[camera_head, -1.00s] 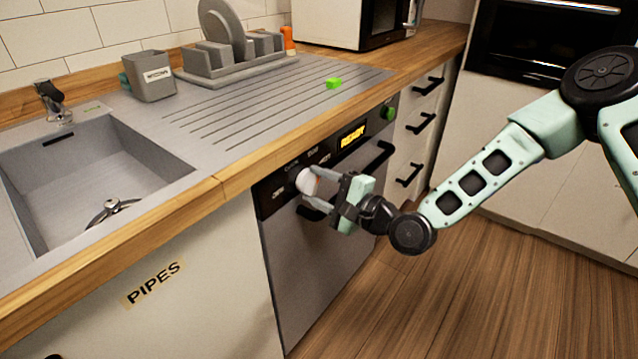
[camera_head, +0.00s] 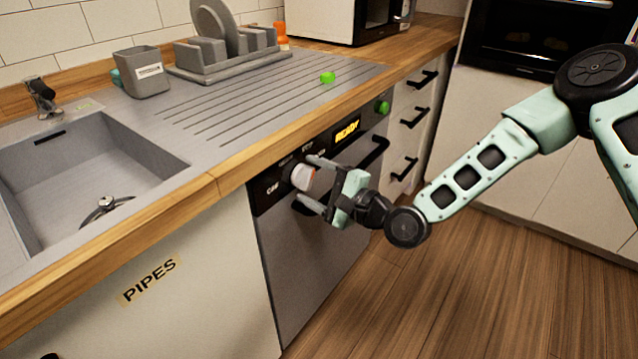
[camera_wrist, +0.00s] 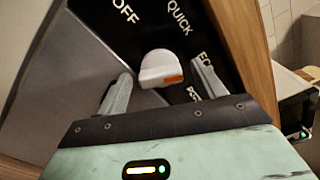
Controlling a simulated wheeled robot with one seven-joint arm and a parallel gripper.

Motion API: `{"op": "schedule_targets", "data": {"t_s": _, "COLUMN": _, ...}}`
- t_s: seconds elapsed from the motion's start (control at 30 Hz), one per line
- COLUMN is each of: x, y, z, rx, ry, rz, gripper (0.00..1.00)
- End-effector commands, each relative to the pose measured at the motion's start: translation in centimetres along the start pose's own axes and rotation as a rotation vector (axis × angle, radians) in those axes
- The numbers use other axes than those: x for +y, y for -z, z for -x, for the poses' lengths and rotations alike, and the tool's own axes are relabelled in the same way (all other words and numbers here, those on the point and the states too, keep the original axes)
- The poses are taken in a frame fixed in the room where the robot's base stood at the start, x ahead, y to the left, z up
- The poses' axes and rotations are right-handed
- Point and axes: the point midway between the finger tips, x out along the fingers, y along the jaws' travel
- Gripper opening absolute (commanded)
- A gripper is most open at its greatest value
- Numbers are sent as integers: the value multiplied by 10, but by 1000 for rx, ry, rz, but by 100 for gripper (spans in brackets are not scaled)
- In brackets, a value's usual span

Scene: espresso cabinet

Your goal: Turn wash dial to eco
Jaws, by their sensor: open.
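The wash dial (camera_head: 303,177) is a white knob on the dishwasher's black control strip. In the wrist view the dial (camera_wrist: 158,66) shows an orange mark at its lower right edge. The labels OFF (camera_wrist: 125,10) and QUICK (camera_wrist: 179,18) are readable above it. The ECO label (camera_wrist: 204,58) is to the right, partly covered by a finger; another label below it is partly hidden. My gripper (camera_head: 308,181) is open in front of the strip, its fingers on either side of the dial with gaps in the wrist view (camera_wrist: 162,75).
A yellow READY display (camera_head: 347,130) and a green button (camera_head: 383,107) are farther along the strip. The black dishwasher handle (camera_head: 374,153) sticks out near my gripper. The wooden counter edge (camera_head: 250,150) runs just above. Floor to the right is clear.

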Motion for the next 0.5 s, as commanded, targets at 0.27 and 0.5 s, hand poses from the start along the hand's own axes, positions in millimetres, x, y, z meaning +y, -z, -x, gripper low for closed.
{"op": "schedule_targets", "data": {"t_s": 0.27, "x": 0, "y": 1, "z": 30, "rx": 2, "ry": -1, "rz": -2, "gripper": 69}}
{"op": "schedule_targets", "data": {"t_s": 0.5, "x": 0, "y": 1, "z": 87, "rx": 4, "ry": -1, "rz": -3, "gripper": 69}}
